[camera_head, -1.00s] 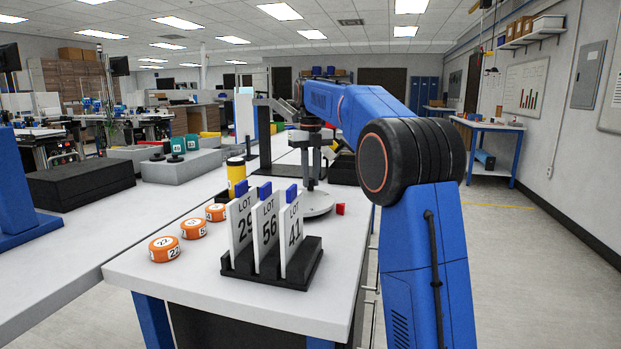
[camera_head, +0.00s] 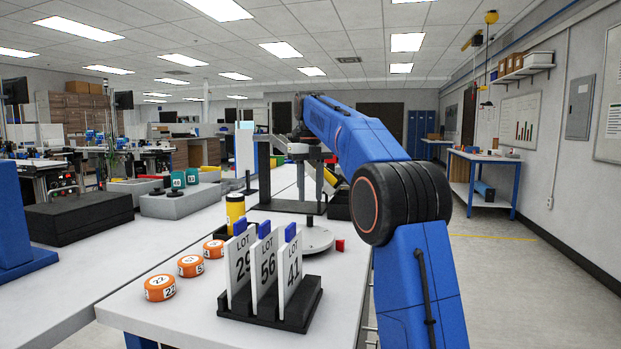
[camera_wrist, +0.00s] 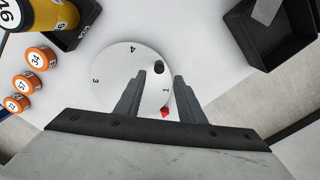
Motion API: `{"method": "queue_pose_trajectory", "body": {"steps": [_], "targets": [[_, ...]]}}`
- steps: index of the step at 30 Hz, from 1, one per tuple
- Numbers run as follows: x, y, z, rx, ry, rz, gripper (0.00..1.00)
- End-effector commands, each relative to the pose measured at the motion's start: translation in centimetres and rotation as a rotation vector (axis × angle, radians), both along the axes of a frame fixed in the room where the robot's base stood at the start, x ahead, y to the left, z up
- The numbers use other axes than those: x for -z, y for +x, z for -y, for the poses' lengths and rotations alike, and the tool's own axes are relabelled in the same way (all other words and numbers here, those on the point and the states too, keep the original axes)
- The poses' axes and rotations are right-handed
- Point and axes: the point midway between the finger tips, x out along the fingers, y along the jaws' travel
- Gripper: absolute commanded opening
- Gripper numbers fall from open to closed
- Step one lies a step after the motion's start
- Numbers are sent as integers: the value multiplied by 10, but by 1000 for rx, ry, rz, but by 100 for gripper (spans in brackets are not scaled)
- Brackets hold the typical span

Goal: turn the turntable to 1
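The turntable (camera_wrist: 118,72) is a pale round disc lying on the white bench, with the numbers 4, 3 and 1 readable in the wrist view. It also shows in the head view (camera_head: 316,241). A small black knob (camera_wrist: 158,67) stands near its rim, between the 4 and the 1. A red marker (camera_wrist: 165,113) sits outside the rim; the 1 is near it but not in line with it. My gripper (camera_wrist: 159,74) is open and empty above the disc, its fingertips either side of the knob in the picture. The left finger hides part of the disc.
A rack with LOT cards (camera_head: 268,305) stands at the bench front. Several orange numbered pucks (camera_head: 160,287) and a yellow cylinder (camera_head: 235,212) are to the left. A dark bin (camera_wrist: 283,42) is at the upper right of the wrist view.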

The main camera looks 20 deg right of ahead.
Motion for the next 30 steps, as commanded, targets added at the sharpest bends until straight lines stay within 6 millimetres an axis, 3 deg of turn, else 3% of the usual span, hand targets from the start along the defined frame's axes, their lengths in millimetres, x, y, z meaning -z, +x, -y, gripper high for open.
{"method": "queue_pose_trajectory", "body": {"steps": [3, 9, 23, 28, 30], "targets": [[-20, 1, 0, 0, 0, 2, 35], [-42, 1, 0, 0, 0, 1, 35], [-51, 0, 0, 0, 0, 0, 35], [-50, -1, 0, -32, -9, -3, 0], [-48, -3, -1, -93, -24, -7, 0]]}}
